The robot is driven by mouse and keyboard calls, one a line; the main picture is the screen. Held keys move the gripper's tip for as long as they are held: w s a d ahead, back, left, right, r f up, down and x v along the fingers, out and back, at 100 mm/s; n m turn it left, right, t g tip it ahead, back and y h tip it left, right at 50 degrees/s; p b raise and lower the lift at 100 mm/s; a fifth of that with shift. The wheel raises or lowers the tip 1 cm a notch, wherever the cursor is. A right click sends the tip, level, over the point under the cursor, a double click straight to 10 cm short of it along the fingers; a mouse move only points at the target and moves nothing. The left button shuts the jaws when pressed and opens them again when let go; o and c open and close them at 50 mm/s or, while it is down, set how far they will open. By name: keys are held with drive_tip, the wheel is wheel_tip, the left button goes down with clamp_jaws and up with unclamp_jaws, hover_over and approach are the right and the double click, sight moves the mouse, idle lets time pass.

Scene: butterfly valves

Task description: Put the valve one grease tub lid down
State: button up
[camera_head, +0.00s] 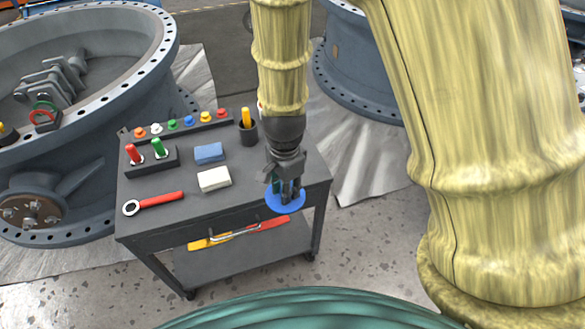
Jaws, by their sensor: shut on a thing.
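A flat round blue lid (285,203) shows under my gripper (290,194), over the front right corner of the dark cart (235,207). My gripper points down, with its fingers shut on the lid near its middle. The fingers hide the lid's centre. I cannot tell whether the lid touches the cart top or is held a little above it. A small teal-green part shows beside the fingers; I cannot tell what it belongs to. I cannot make out a grease tub for certain.
Large valve bodies stand left (120,100) and behind (350,80). Bare cart top lies left of the lid.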

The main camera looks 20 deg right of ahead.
drive_tip(key=w+d, duration=0.2)
drive_tip(key=w, duration=0.2)
drive_tip(key=w+d+f, duration=0.1)
drive_tip(key=w+d, duration=0.1)
drive_tip(key=w, duration=0.3)
drive_tip(key=w+d, duration=0.2)
drive_tip(key=w, duration=0.3)
drive_tip(key=shift+w+d+f, duration=0.2)
drive_tip(key=shift+d+f, duration=0.05)
drive_tip(key=shift+f, duration=0.05)
drive_tip(key=shift+w+f, duration=0.1)
drive_tip(key=shift+f, duration=1.7)
drive_tip(key=o, duration=0.7)
drive_tip(key=shift+f, duration=0.1)
drive_tip(key=shift+o, duration=0.4)
wheel_tip(320, 180, up, 12)
drive_tip(key=shift+r+p, duration=0.2)
drive_tip(key=shift+p, duration=0.15)
